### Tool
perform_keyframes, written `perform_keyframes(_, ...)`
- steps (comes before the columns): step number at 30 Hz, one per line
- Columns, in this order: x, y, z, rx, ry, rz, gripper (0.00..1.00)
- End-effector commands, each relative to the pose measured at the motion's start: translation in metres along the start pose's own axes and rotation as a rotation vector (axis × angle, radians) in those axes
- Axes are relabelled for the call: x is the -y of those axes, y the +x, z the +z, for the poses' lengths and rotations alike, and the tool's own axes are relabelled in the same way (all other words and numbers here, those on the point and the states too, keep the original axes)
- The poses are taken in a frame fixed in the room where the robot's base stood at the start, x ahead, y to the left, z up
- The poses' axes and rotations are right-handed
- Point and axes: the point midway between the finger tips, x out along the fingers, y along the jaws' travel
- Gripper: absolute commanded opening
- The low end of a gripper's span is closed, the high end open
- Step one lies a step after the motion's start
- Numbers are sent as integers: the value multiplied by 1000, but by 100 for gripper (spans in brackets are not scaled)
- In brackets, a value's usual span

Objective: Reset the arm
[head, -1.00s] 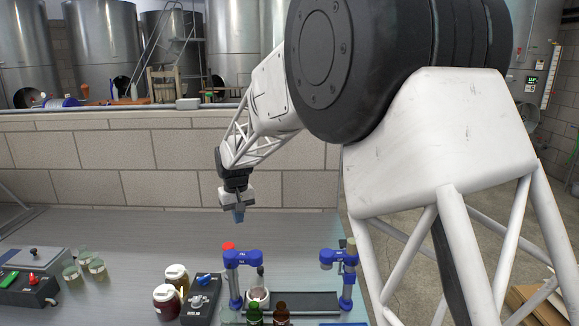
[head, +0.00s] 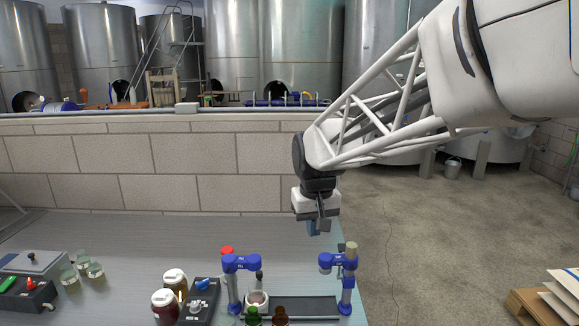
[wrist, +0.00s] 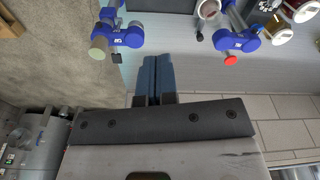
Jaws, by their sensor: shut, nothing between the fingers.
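My gripper (head: 313,229) hangs pointing down above the back right part of the steel bench (head: 130,240), behind the two blue bench fixtures. Its blue fingers (wrist: 155,75) lie side by side in the wrist view, shut with nothing between them. My white lattice forearm reaches in from the upper right. The right blue fixture (head: 342,270), with a tan cap, stands in front of the gripper and a little to its right. The left blue fixture (head: 237,270), with a red cap, stands to the left.
On the bench stand two jars (head: 165,305), a dark control box (head: 200,300), glasses (head: 95,270), a switch box (head: 25,295) and bottle tops (head: 253,316). A block wall (head: 160,165) closes the back. Open floor (head: 410,240) lies right of the bench.

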Motion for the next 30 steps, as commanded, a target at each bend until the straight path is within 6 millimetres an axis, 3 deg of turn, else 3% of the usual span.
perform_keyframes(15,-44,-20,138,-54,123,18,0)
perform_keyframes(30,-60,-5,264,-100,234,39,0)
